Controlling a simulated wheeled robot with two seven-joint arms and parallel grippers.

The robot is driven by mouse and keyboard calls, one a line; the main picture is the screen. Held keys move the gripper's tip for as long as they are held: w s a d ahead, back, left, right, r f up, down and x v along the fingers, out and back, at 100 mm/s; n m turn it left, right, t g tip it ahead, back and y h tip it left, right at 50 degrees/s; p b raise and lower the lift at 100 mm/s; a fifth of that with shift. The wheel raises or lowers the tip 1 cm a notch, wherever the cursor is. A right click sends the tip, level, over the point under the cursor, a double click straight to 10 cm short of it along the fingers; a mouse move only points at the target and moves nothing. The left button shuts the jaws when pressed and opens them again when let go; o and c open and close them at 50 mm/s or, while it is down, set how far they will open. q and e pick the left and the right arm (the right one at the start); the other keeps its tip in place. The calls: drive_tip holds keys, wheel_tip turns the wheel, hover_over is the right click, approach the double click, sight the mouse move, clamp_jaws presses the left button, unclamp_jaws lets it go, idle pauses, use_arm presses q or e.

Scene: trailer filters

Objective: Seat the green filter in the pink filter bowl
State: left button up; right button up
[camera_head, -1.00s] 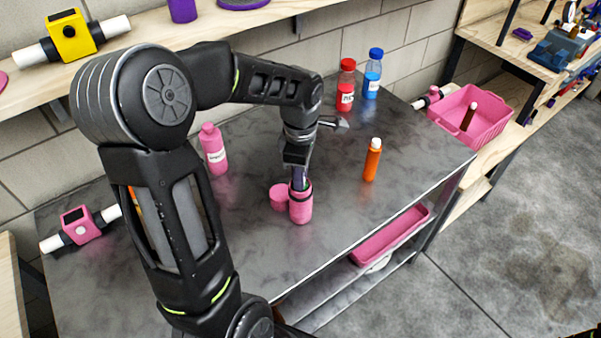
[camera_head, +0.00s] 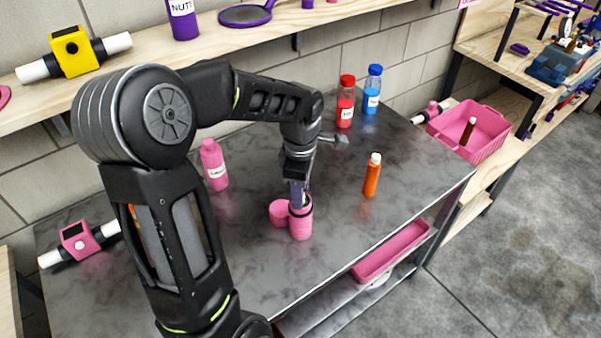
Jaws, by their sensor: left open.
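The pink filter bowl (camera_head: 301,227) stands upright on the grey metal table, with a dark ring at its rim. My left gripper (camera_head: 299,204) points down right at the bowl's mouth, its jaws open. Its fingertips overlap the rim, and I cannot tell how far they reach inside. I cannot make out the green filter; the bowl's inside is hidden by the gripper and the rim. A round pink cap (camera_head: 279,212) sits on the table just left of the bowl. My right gripper is not in view.
A pink bottle (camera_head: 214,167), a red bottle (camera_head: 346,104) and a blue bottle (camera_head: 371,92) stand farther back. A pink filter housing (camera_head: 80,241) lies left. The table's front is clear.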

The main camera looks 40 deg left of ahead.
use_arm(q)
wheel_tip(320, 180, up, 12)
drive_tip(key=b, duration=0.1)
drive_tip(key=shift+f, duration=0.1)
idle(1.0)
